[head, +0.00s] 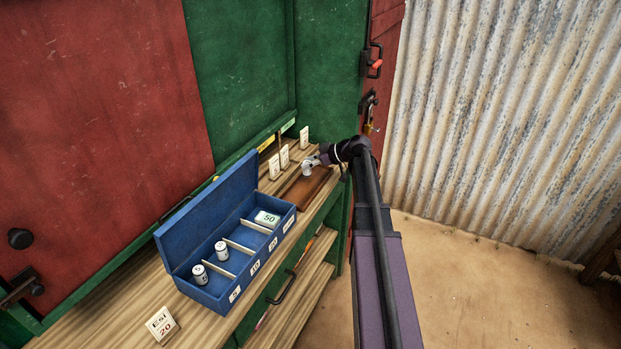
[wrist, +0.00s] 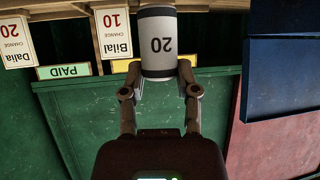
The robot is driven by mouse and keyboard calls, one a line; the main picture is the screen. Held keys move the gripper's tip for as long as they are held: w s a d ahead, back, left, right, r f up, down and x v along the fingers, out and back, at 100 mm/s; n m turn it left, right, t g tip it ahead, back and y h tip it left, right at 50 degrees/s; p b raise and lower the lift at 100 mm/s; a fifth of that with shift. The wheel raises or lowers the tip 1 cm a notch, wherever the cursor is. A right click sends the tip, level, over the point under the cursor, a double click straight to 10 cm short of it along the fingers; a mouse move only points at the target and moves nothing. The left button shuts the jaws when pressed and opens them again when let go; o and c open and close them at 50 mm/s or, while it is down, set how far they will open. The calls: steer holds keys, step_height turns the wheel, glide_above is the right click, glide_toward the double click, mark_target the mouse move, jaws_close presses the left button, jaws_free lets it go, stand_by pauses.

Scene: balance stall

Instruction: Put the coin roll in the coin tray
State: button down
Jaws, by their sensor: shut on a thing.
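The coin roll (wrist: 157,42) is a white cylinder with dark ends marked 20. My gripper (wrist: 158,75) is shut on it, one finger at each side. In the head view the roll (head: 307,169) shows small and pale at my gripper (head: 313,164), over a brown board at the counter's far end. The coin tray (head: 282,229) is a blue open box with its lid raised, left of and nearer than my gripper. Pale dividers part it. The two nearest compartments each hold an upright roll, the third looks empty, and the farthest holds a piece marked 50.
The brown board (head: 300,190) lies beyond the tray. Several small cards, including one at the back (head: 304,137), stand near it. An Esi 20 card (head: 161,324) stands in front of the tray. Green and red panels wall the counter's back.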

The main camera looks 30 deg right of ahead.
mark_target(310, 176)
steer(key=shift+f, duration=0.25)
steer(key=shift+f+b, duration=1.85)
steer(key=shift+b, duration=0.1)
steer(key=shift+f, duration=0.1)
steer(key=shift+c, duration=1.8)
jaws_free()
steer(key=shift+s+d+r, duration=0.15)
steer(key=shift+r, duration=0.15)
steer(key=p+v, duration=0.5)
steer(key=v, duration=0.6)
steer(key=shift+s+d+p, duration=0.15)
steer(key=shift+d+p, duration=0.05)
steer(key=shift+p, duration=0.2)
steer(key=shift+r, duration=0.1)
